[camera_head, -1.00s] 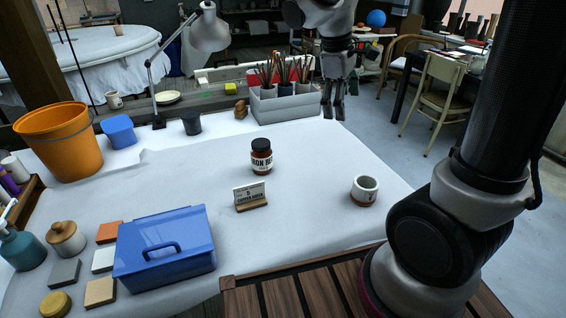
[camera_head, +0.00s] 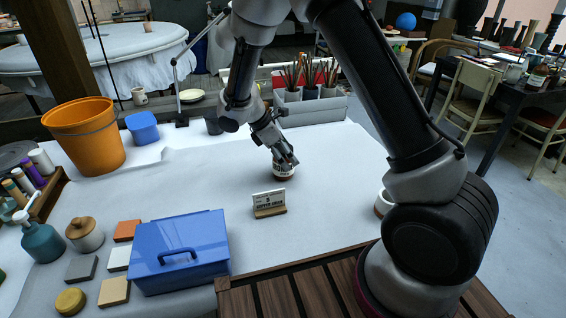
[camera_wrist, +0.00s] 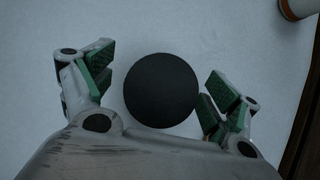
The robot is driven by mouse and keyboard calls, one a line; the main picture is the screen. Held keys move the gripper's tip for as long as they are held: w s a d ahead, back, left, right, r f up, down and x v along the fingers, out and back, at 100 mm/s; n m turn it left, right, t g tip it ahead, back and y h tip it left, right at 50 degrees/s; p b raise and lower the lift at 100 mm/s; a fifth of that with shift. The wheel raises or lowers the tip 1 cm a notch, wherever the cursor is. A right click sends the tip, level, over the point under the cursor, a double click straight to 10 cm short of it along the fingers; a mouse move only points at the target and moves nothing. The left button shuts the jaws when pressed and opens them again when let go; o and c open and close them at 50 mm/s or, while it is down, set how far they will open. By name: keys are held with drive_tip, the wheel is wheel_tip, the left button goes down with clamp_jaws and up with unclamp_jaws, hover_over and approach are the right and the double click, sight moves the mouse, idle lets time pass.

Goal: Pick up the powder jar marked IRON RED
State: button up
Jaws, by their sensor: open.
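The powder jar (camera_head: 283,173), amber with a black lid and a pale label, stands upright on the white-covered table. In the earlier head view its label reads partly as "IRON RE"; now my gripper hides its lid and upper part. In the wrist view its round black lid (camera_wrist: 161,90) is seen from above. My gripper (camera_head: 286,160) is tilted down over the jar. In the wrist view my gripper (camera_wrist: 157,93) is open, with one green-padded finger on each side of the lid. A gap shows at the left finger; the right finger is very close to the lid.
A small sign (camera_head: 269,203) stands just in front of the jar. A blue toolbox (camera_head: 205,240) is at front left. A white cup (camera_head: 381,204) at right is partly hidden by my arm. A grey brush caddy (camera_head: 318,108) stands behind. The table right of the jar is clear.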

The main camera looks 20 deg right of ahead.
drive_tip(key=x, duration=0.2)
drive_tip(key=shift+d+f, duration=0.15)
drive_tip(key=shift+f, duration=0.1)
drive_tip(key=c, duration=1.5)
drive_tip(key=shift+o, duration=0.2)
drive_tip(key=shift+r, duration=0.1)
